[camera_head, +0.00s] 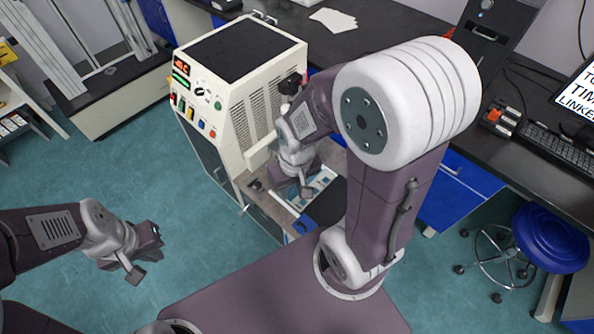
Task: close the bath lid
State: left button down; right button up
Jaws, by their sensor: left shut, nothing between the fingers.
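The cream machine (232,110) with a black top and a front panel of lights and buttons stands in the middle. A low work surface (262,190) joins its right side, with a pale-blue and white area and a dark flat piece (326,204). I cannot tell which part is the bath lid or whether it is open; my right arm covers much of this spot. My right gripper (303,190) is over the low surface, pointing down; its fingers are too small and partly hidden to judge. My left gripper (146,256) is shut and empty over the floor, well left of the machine.
A dark bench with blue cabinets (452,185) runs along the back and right, holding a keyboard (555,150) and a screen. A blue stool (550,238) stands at the right. Another frame-like machine (95,60) is at the back left. The teal floor at left is clear.

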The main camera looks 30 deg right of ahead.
aim_at(329, 208)
jog(key=z, duration=1.7)
jog(key=i+j+u, duration=0.15)
jog(key=j, duration=0.25)
